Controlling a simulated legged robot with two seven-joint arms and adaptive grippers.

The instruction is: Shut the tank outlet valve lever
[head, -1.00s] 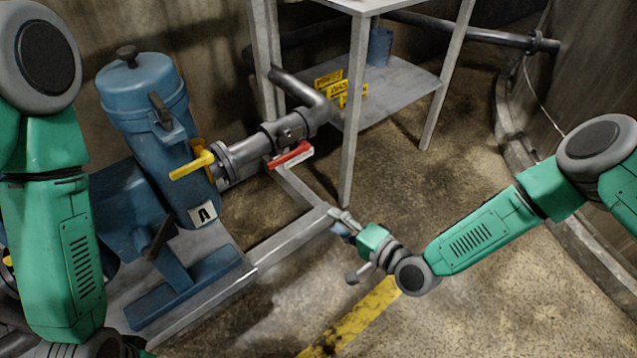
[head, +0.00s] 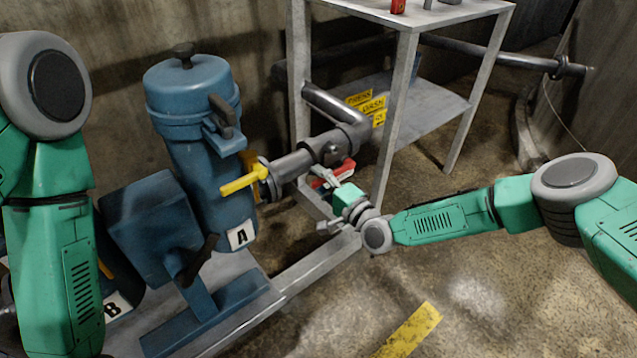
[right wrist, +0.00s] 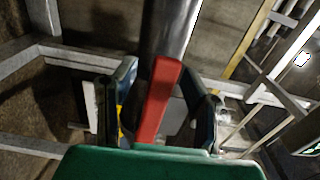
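A red valve lever (head: 346,167) sits on the grey pipe (head: 312,158) that runs out from the blue tank (head: 192,105). A yellow lever (head: 243,181) sits on the same pipe, closer to the tank. I cannot read which lever is named tank outlet. My right gripper (head: 324,201) is at the red lever and partly hides it. In the right wrist view, its fingers (right wrist: 163,112) stand apart with the red lever (right wrist: 158,98) between them, and a gap shows on the lever's right side. My left gripper is out of view.
A grey metal shelf frame (head: 400,100) stands right behind the pipe, with yellow signs (head: 368,103) on its lower shelf. A blue pump unit on a grey base frame (head: 290,287) lies to the left. Open floor lies to the right.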

